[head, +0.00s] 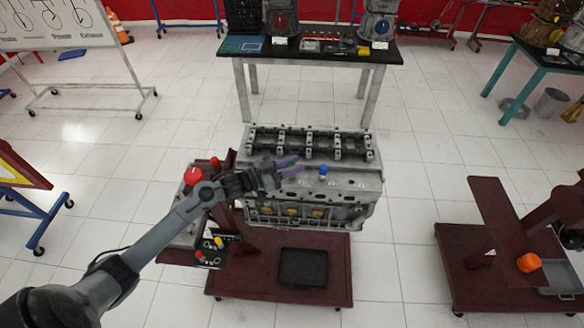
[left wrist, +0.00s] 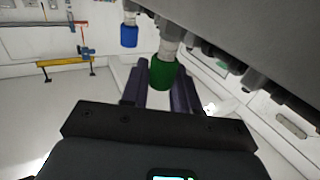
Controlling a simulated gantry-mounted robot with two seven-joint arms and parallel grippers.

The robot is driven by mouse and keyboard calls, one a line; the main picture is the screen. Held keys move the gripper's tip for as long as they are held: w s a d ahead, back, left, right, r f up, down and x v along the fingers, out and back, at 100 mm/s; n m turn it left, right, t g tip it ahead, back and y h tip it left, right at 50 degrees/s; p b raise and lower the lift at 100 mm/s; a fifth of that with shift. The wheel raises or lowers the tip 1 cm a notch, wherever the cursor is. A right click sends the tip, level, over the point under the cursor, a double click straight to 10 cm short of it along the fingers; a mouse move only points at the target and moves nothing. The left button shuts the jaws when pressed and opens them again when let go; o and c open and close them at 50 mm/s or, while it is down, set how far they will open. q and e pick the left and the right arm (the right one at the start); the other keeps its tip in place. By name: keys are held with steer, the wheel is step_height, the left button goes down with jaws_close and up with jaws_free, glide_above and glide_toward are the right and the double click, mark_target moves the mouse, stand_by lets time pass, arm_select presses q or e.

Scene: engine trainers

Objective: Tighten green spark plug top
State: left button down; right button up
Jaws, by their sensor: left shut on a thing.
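The green spark plug top (left wrist: 161,73) shows in the left wrist view, below a white plug body at the engine's edge. My left gripper (left wrist: 159,84) has its purple fingers shut on it, one on each side. In the head view my left gripper (head: 289,168) reaches over the top of the engine block (head: 350,190) from the left, and the green top is hidden there. A blue spark plug top (head: 323,170) stands just right of the fingers; it also shows in the left wrist view (left wrist: 129,35). My right gripper is not in view.
The engine sits on a dark red stand (head: 230,275) with a black tray (head: 303,267). Left of the engine are a red knob (head: 193,175) and small coloured parts. A second red stand (head: 490,270) is at right. A black-topped workbench (head: 310,52) stands behind. White floor lies between.

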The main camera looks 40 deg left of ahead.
arm_select(q)
steer(key=shift+m+g+h+b, duration=0.45)
steer(key=shift+m+g+h, duration=0.3)
steer(key=shift+h, duration=0.35)
steer(key=c, duration=1)
jaws_free()
steer(key=shift+o, duration=0.2)
steer(key=b+v, duration=0.1)
steer(key=v, duration=0.9)
steer(key=shift+s+a, duration=0.25)
